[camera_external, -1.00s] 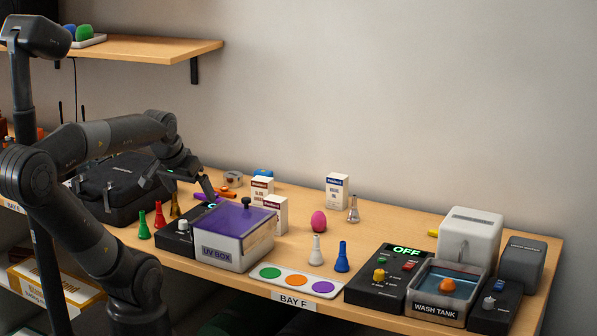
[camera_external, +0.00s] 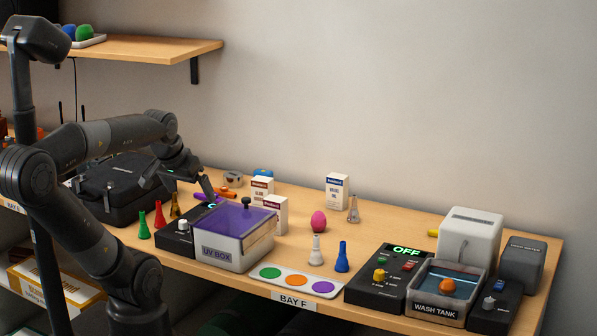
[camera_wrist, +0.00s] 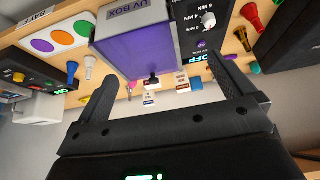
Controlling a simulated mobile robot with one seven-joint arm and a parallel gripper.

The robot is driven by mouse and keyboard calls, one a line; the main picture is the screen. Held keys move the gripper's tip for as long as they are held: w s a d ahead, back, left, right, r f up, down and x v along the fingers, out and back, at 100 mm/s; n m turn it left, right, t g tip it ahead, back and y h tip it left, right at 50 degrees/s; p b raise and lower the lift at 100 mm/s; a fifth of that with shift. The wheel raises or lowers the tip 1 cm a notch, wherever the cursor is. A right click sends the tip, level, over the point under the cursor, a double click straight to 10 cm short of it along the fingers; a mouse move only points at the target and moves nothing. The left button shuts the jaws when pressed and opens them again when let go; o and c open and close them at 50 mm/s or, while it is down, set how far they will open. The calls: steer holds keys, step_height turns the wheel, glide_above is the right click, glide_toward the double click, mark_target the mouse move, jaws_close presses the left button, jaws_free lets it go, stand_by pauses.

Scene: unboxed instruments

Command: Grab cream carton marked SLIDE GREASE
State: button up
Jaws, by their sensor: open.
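Two cream cartons with red-brown labels stand close together behind the UV box: a rear one (camera_external: 262,186) and a nearer one (camera_external: 275,214), partly hidden by the box. Their print is too small to tell surely which says SLIDE GREASE. A third cream carton (camera_external: 337,192) with a blue label stands farther right. Small cartons (camera_wrist: 149,98) also show in the wrist view, beyond the UV box. My gripper (camera_external: 209,189) is above the left rear of the UV box, left of the cartons. In the wrist view my gripper (camera_wrist: 165,77) has its fingers wide apart with nothing held.
The UV box (camera_external: 228,242) with its purple lid and knob stands in front of the cartons. A pink egg-shaped object (camera_external: 319,222) and a silver cone (camera_external: 353,209) stand to the right. A black case (camera_external: 120,188) lies left.

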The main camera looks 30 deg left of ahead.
steer(key=c, duration=0.5)
steer(key=n+g, duration=0.1)
glide_above(262, 179)
steer(key=s, duration=0.3)
step_height(262, 179, down, 5)
steer(key=x, duration=1)
steer(key=shift+f, duration=0.1)
